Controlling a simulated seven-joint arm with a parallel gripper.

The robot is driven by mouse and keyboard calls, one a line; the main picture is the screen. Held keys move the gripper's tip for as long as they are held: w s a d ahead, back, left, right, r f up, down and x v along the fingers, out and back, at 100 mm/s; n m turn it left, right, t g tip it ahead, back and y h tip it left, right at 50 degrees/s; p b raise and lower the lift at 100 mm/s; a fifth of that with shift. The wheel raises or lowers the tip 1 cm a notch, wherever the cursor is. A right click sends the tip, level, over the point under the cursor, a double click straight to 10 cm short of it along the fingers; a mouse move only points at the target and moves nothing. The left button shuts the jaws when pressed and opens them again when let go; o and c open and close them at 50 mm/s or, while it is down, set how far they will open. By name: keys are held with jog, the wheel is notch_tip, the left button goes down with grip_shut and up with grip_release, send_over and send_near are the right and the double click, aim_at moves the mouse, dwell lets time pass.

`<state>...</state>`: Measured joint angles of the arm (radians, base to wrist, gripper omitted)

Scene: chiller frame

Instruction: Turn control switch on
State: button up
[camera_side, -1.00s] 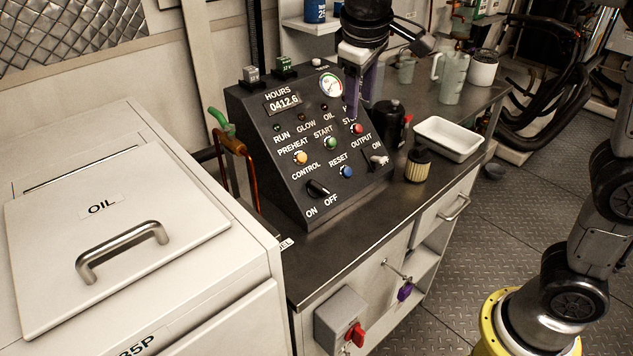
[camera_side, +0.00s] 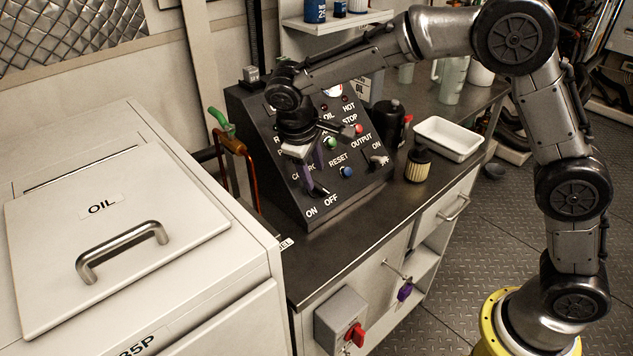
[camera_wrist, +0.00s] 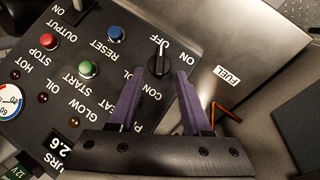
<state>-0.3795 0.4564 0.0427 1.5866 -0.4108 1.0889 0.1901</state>
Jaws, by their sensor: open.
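The control switch is a black rotary knob low on the sloping black panel (camera_side: 358,182), above the ON and OFF labels. In the side view my gripper (camera_side: 314,178) hangs over it and hides most of it. In the wrist view the knob (camera_wrist: 158,59) shows just beyond and between the tips of the two purple fingers, with a white mark on its end towards the ON and OFF labels. My gripper (camera_wrist: 159,80) is open, with a clear gap between the fingers. I cannot tell whether either finger touches the knob.
A blue RESET button (camera_wrist: 116,34), a green START button (camera_wrist: 87,69) and a red STOP button (camera_wrist: 50,41) are close by. A toggle (camera_side: 379,160) sits at the panel's right. A filter (camera_side: 418,165) and white tray (camera_side: 448,138) stand on the bench.

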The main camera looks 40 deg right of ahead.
aim_at(317, 185)
jog(key=shift+x, duration=2.5)
grip_shut()
